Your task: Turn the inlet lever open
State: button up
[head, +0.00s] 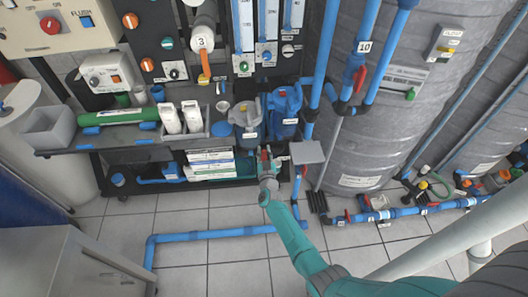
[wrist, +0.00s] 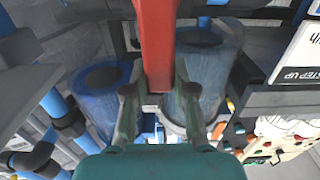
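A red lever (wrist: 158,45) reaches down from the top of the wrist view, between the two fingers of my gripper (wrist: 159,80). The fingertips lie close along both sides of the lever and appear shut on it. In the head view my gripper (head: 267,165) is at the low pipework in front of the rack, right of the white-labelled boxes. Only a small red part shows beside it there, and the gripper hides most of the lever and its valve.
Two blue-grey filter housings (head: 248,122) (head: 285,112) stand just behind my gripper. A grey plate (head: 307,152) is close on its right. A large grey tank (head: 385,95) stands at the right. A blue pipe (head: 215,234) runs low across the tiled floor.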

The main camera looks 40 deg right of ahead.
grip_shut()
jog(key=shift+w+a+n, duration=0.25)
jog(key=shift+a+n, duration=0.15)
jog(key=shift+n, duration=0.4)
jog(key=o, duration=0.9)
grip_release()
jog(key=shift+s, duration=0.1)
jog(key=v, duration=1.2)
